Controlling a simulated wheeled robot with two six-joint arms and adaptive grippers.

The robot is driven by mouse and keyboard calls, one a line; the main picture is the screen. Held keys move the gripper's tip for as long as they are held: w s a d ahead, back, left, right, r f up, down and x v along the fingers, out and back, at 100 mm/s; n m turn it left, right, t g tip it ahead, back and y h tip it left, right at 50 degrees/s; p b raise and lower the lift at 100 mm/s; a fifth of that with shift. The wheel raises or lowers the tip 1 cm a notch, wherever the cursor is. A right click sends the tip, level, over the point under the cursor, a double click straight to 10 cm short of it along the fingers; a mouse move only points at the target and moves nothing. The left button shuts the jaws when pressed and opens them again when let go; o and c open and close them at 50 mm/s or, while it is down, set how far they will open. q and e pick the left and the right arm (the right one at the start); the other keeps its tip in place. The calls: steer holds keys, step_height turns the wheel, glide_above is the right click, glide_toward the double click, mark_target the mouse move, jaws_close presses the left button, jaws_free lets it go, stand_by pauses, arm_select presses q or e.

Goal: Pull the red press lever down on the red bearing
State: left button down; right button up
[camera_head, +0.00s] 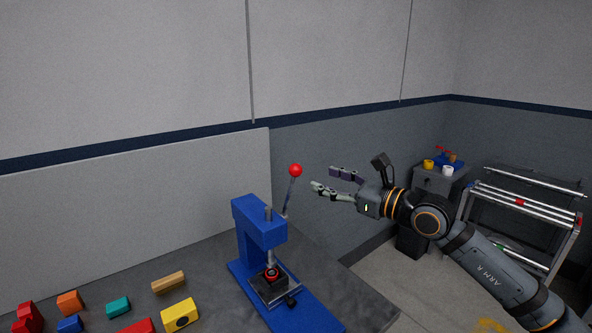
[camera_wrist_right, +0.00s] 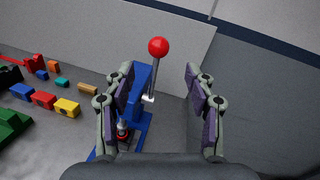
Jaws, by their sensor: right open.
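The blue press (camera_head: 258,233) stands on the grey table. Its lever (camera_head: 289,192) points up and ends in a red ball knob (camera_head: 295,170). The red bearing (camera_head: 271,273) sits on the dark base plate under the press ram. My right gripper (camera_head: 324,178) is open and empty, to the right of the knob and apart from it. In the right wrist view the red knob (camera_wrist_right: 158,47) shows ahead, beyond the open fingers (camera_wrist_right: 158,82) and between them. The press (camera_wrist_right: 138,92) is partly hidden behind the left finger there. My left gripper is not in view.
Several coloured blocks, among them a yellow one (camera_head: 180,315) and a wooden one (camera_head: 169,283), lie on the table left of the press. A pale panel (camera_head: 130,215) stands behind. A metal cart (camera_head: 520,205) and a cabinet (camera_head: 437,181) stand at the right.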

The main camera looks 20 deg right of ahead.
mark_target(301, 170)
steer(key=p+x, duration=0.5)
steer(key=x, duration=0.4)
steer(key=shift+w+a+r, duration=0.15)
steer(key=shift+w+a, duration=0.1)
steer(key=shift+a, duration=0.05)
steer(key=shift+w+a+p, duration=0.2)
steer(key=shift+w+p, duration=0.1)
steer(key=shift+w, duration=0.05)
steer(key=shift+c, duration=0.4)
jaws_close()
